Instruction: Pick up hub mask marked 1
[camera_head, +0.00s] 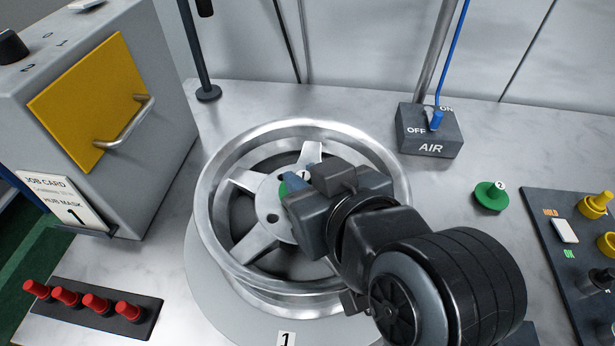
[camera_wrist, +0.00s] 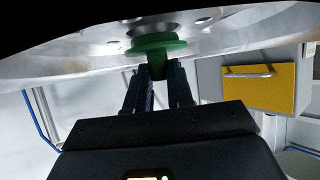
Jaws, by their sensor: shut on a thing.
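The green hub mask (camera_head: 283,189) is at the middle of the silver wheel (camera_head: 215,240), mostly hidden behind my gripper in the head view. A label that looks like 1 shows beside it. In the wrist view, the mask's green disc (camera_wrist: 152,47) lies against or very close to the wheel's hub face; I cannot tell if they touch. My gripper (camera_wrist: 158,74) is shut on the mask's green stem, with one dark finger on each side. In the head view, my gripper (camera_head: 294,184) is over the hub.
Another green hub mask (camera_head: 491,196), marked 2, lies on the bench at right. Beyond it is a dark panel (camera_head: 560,262) with yellow knobs. An AIR switch box (camera_head: 430,140) stands behind. A job card (camera_head: 62,205) reads hub mask 1. Red pegs (camera_head: 97,304) sit front left.

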